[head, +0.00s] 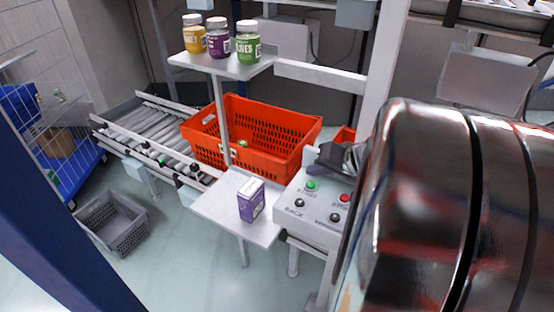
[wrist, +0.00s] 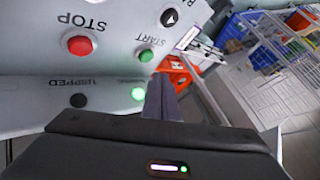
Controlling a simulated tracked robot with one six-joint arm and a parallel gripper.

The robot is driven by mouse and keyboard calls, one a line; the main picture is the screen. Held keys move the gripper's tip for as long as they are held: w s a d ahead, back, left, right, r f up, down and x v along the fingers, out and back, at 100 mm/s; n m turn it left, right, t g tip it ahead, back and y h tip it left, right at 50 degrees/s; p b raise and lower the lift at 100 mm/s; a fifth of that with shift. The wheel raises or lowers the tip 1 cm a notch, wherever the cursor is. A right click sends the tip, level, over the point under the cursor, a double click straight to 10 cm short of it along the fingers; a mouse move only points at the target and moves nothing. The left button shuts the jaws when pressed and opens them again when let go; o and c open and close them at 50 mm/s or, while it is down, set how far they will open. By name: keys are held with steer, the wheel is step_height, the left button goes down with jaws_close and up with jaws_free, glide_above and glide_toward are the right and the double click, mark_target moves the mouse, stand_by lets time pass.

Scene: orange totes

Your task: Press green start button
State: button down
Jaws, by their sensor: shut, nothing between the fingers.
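The control box (head: 318,223) has a green start button (head: 311,184), a red stop button (head: 345,197) and black buttons in the head view. In the wrist view the green button (wrist: 146,56) labelled START is above and slightly left of my gripper's fingertips. The red STOP button (wrist: 79,45) is further left. My gripper (wrist: 162,82) is shut and empty, with its fingers close over the panel; contact cannot be told. In the head view my gripper (head: 328,155) is over the back of the box.
An orange tote (head: 270,150) sits at the end of the roller conveyor (head: 150,132). A purple carton (head: 251,201) stands on a small white shelf left of the box. Several jars (head: 219,38) stand on the upper shelf. A grey crate (head: 112,222) is on the floor.

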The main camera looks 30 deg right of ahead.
mark_target(313, 190)
step_height(313, 190, up, 4)
steer(key=shift+f, duration=0.25)
stand_by(0.9)
